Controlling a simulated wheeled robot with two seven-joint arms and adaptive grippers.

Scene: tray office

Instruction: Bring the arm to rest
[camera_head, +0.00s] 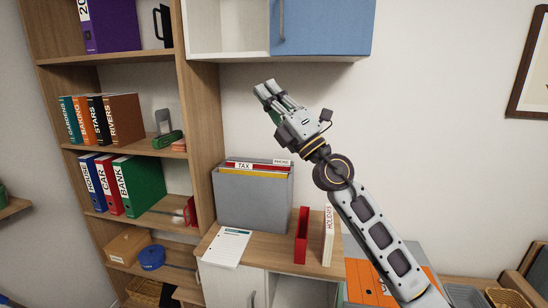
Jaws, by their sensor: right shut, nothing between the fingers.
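My right arm comes in from the lower right and reaches up and to the left in the head view. Its right gripper (264,88) is raised in front of the pale wall, above the grey file box (253,203) and below the blue cabinet door. Its fingers are together with nothing visible held between them. My left gripper is not in this view.
A wooden shelf unit (201,130) with binders stands at the left. A blue cabinet door (325,27) hangs above. On the desk are a paper sheet (228,247), a red holder (302,235) and a white binder (328,236). An orange binder (365,280) lies lower right, partly behind my arm.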

